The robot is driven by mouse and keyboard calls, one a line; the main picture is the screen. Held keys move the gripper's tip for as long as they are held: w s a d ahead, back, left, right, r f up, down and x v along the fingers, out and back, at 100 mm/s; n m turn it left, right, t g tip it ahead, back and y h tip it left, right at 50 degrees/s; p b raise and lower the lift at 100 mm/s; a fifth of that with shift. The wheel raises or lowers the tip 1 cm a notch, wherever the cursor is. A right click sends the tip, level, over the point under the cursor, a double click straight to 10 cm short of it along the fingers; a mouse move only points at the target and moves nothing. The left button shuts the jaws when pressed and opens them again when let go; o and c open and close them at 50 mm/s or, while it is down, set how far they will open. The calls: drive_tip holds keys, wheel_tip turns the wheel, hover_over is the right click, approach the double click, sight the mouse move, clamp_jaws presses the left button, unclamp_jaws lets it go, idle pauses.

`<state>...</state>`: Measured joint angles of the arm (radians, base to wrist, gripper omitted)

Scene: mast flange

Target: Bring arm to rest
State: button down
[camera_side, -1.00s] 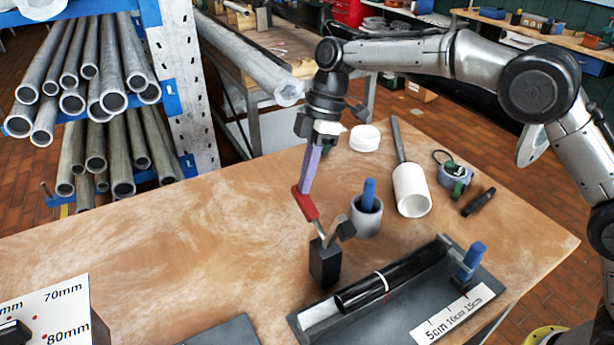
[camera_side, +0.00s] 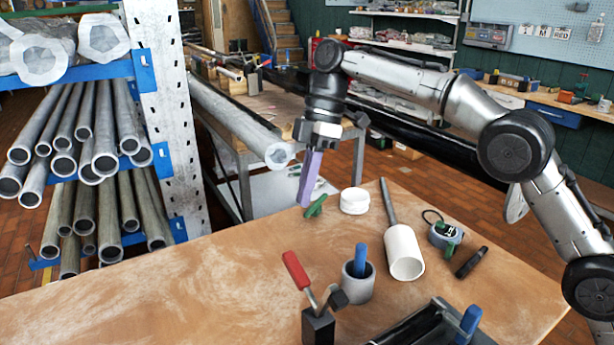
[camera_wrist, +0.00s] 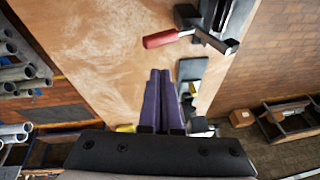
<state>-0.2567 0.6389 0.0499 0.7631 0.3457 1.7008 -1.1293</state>
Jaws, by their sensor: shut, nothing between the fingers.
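My gripper (camera_side: 306,204) hangs above the far part of the wooden table (camera_side: 180,285), pointing down, with its purple fingers together and nothing between them. In the wrist view the two purple fingers (camera_wrist: 161,74) lie side by side. The toggle clamp's red handle (camera_side: 295,270) stands up and leans left over its black base (camera_side: 318,328), below and apart from my gripper. The red handle also shows in the wrist view (camera_wrist: 160,39). A dark tray (camera_side: 425,325) at the bottom edge is partly cut off, with a blue-handled piece (camera_side: 468,322) at its right.
On the table are a grey cup (camera_side: 358,284) with a blue item, a white cylinder (camera_side: 404,252) with a grey rod, a white round lid (camera_side: 355,201), a green item (camera_side: 315,207), a tape measure (camera_side: 445,234) and a black tool (camera_side: 471,262). A pipe rack (camera_side: 165,110) stands left.

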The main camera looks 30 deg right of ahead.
drive_tip(key=shift+w+d+r, duration=0.2)
drive_tip(key=shift+r, duration=0.3)
drive_tip(key=shift+w+d+r, duration=0.2)
drive_tip(key=shift+r, duration=0.3)
drive_tip(key=s+d+r+m+t, duration=0.1)
drive_tip(key=s+d+r+t, duration=0.1)
drive_tip(key=s+d+r, duration=0.35)
drive_tip(key=s+d+r+m+t, duration=0.1)
drive_tip(key=s+d+r, duration=0.2)
drive_tip(key=s+r, duration=0.45)
drive_tip(key=s+d+f+m+t+h, duration=0.1)
drive_tip(key=s+d+m, duration=0.15)
drive_tip(key=s, duration=0.25)
drive_tip(key=s+d+f+m+t, duration=0.1)
drive_tip(key=s+d+m, duration=0.15)
drive_tip(key=s, duration=0.25)
drive_tip(key=s+d+f+m+t+h, duration=0.1)
drive_tip(key=s+d+f+m, duration=0.2)
drive_tip(key=f, duration=0.6)
drive_tip(key=s+d+f+m+h, duration=0.1)
drive_tip(key=s+d+f+m, duration=0.2)
drive_tip(key=s+f+m, duration=0.3)
wheel_tip(320, 180, down, 4)
drive_tip(key=shift+s+d+r+t+h, duration=0.2)
drive_tip(key=shift+s+t+h, duration=0.2)
drive_tip(key=shift+s, duration=0.5)
